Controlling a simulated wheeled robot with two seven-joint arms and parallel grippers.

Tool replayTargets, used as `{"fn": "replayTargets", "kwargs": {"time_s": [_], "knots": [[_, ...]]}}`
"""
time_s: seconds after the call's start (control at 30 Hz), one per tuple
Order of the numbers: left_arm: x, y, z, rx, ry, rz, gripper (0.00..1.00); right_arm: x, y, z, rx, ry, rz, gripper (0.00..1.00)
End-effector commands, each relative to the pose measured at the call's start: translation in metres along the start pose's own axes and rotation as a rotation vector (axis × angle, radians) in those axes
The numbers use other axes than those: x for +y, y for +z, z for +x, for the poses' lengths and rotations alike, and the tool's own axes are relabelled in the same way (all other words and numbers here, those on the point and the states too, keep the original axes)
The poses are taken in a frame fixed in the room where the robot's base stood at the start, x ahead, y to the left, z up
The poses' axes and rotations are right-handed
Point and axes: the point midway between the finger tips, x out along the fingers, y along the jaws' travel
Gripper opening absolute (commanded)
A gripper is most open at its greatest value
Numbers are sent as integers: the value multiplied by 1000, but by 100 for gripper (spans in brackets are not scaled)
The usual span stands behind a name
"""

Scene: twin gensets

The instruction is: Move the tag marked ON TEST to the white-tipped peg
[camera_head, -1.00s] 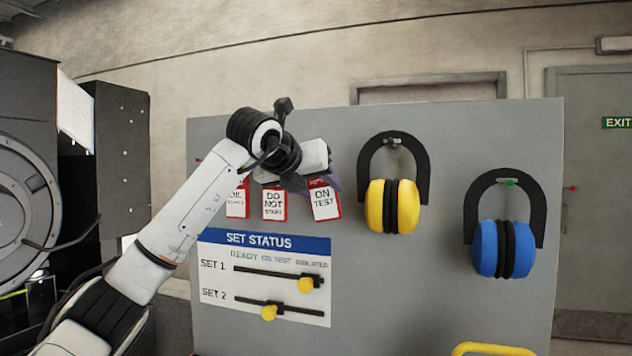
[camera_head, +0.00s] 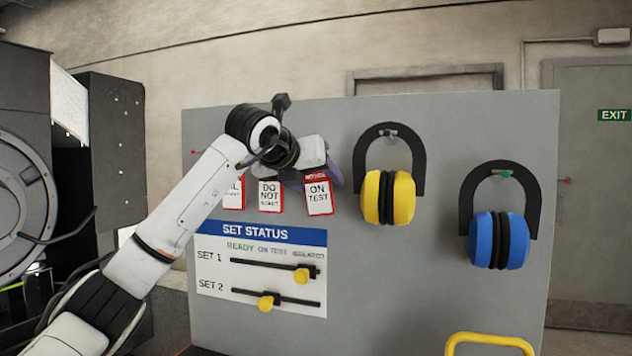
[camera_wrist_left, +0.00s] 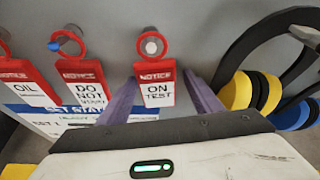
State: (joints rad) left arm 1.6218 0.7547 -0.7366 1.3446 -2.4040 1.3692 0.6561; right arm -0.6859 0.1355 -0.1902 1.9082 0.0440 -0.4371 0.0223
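The ON TEST tag (camera_head: 318,194) is a white card with a red border, hanging almost straight on the grey board. In the left wrist view the tag (camera_wrist_left: 156,88) hangs by its red top loop around a pale, greyish-looking peg end (camera_wrist_left: 152,47). My left gripper (camera_wrist_left: 161,82) is open, its purple fingers on either side of the tag; the left fingertip is close to the tag's edge, and I cannot tell whether it touches. In the head view the wrist partly hides this gripper (camera_head: 318,172). A pale-looking peg (camera_head: 391,134) holds the yellow ear defenders. My right gripper is not in view.
The DO NOT START tag (camera_wrist_left: 83,80), on a blue-tipped peg (camera_wrist_left: 56,46), and the OIL tag (camera_wrist_left: 28,85) hang to the left. Yellow (camera_head: 388,197) and blue ear defenders (camera_head: 497,240) hang right. The SET STATUS panel (camera_head: 262,305) is below. A yellow rail (camera_head: 490,338) shows low down.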

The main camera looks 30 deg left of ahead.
Motion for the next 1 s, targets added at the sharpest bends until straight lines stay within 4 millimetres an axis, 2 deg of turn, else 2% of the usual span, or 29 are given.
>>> {"fn": "replayTargets", "kwargs": {"time_s": [0.3, 0.43, 0.57, 0.8, 1.0], "knots": [[0, 0, 0, 0, 0, 0, 68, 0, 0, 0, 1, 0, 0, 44], [0, 0, -7, -2, -1, -1, 68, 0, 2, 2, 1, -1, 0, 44], [0, 0, -28, -6, -1, 0, 68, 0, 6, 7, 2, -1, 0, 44], [0, 0, -76, -5, -2, 0, 68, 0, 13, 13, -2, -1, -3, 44], [0, 0, -99, -3, 0, 0, 68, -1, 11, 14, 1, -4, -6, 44]]}}
